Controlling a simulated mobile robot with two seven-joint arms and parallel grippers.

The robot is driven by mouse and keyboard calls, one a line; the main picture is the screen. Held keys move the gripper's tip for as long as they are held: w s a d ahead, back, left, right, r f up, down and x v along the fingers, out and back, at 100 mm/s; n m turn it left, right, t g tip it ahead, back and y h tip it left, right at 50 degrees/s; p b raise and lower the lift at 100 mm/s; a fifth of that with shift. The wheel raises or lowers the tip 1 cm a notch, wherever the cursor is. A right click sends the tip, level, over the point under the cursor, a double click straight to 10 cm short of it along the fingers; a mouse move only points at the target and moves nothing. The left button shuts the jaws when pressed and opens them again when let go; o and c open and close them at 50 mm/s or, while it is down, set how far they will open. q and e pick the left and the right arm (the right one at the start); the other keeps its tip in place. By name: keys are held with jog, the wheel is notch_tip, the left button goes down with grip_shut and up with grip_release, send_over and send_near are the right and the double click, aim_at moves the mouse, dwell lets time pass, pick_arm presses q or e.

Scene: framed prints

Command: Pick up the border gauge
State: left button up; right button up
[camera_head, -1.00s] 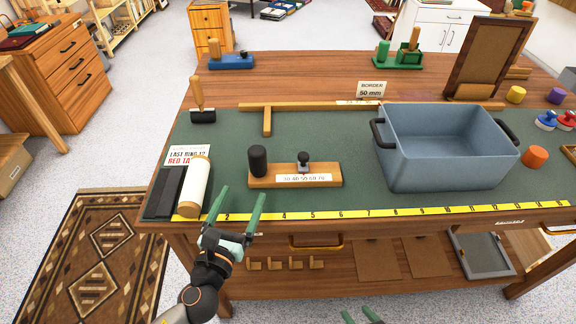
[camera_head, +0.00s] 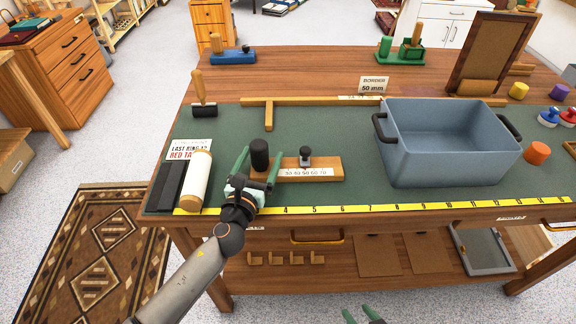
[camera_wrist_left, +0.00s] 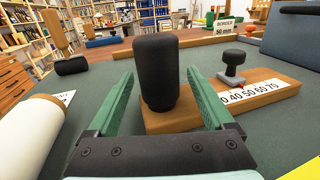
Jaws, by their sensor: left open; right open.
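The border gauge (camera_head: 318,170) is a wooden bar lying on the green mat. It has a white scale reading 30 to 70, a small dark knob (camera_head: 305,157) and a thick black upright handle (camera_head: 260,154) at its left end. My left gripper (camera_head: 257,166) is open, with its green fingers on either side of the black handle. In the left wrist view the handle (camera_wrist_left: 156,72) stands upright between the spread fingers, with a gap on both sides. My right gripper (camera_head: 361,315) shows only as green fingertips at the bottom edge, open and empty.
A white roll (camera_head: 197,180) and a dark block (camera_head: 170,187) lie left of the left gripper. A blue-grey bin (camera_head: 450,164) stands to the right. A wooden T-shaped piece (camera_head: 268,116) lies behind the gauge. A yellow ruler (camera_head: 380,208) runs along the front edge.

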pick_arm(q)
jog(key=shift+c, duration=0.4)
grip_shut()
dwell(0.4)
jog(key=shift+r, duration=0.1)
